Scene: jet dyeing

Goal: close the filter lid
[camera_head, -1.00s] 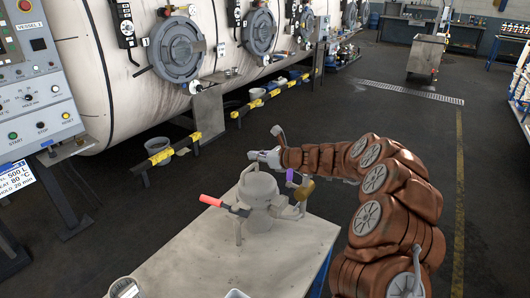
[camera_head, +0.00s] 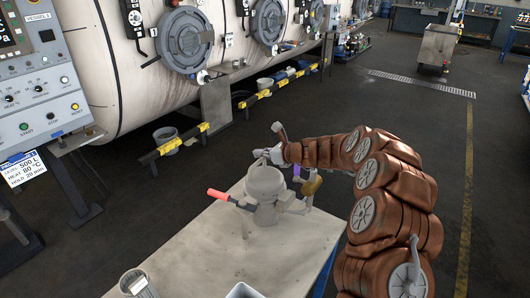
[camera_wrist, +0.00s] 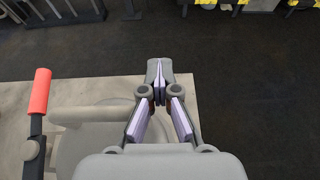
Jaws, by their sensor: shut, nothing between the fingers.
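The filter (camera_head: 265,190) is a grey pot-shaped housing on the table. A round grey top shows on it; I cannot tell whether the lid is fully seated. A lever with a red grip (camera_head: 218,195) sticks out to its left, and the grip also shows in the wrist view (camera_wrist: 40,92). My gripper (camera_head: 264,155) is just above and behind the filter's top in the head view. In the wrist view its fingertips (camera_wrist: 159,76) are together and empty, with the grey filter (camera_wrist: 88,140) below and left, partly hidden by my wrist.
The pale table (camera_head: 200,255) carries a container with a brush (camera_head: 138,283) and a white tray (camera_head: 243,291) at its front. A large vessel (camera_head: 110,70) and control panel (camera_head: 40,95) stand behind and left. Dark floor right of the table is open.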

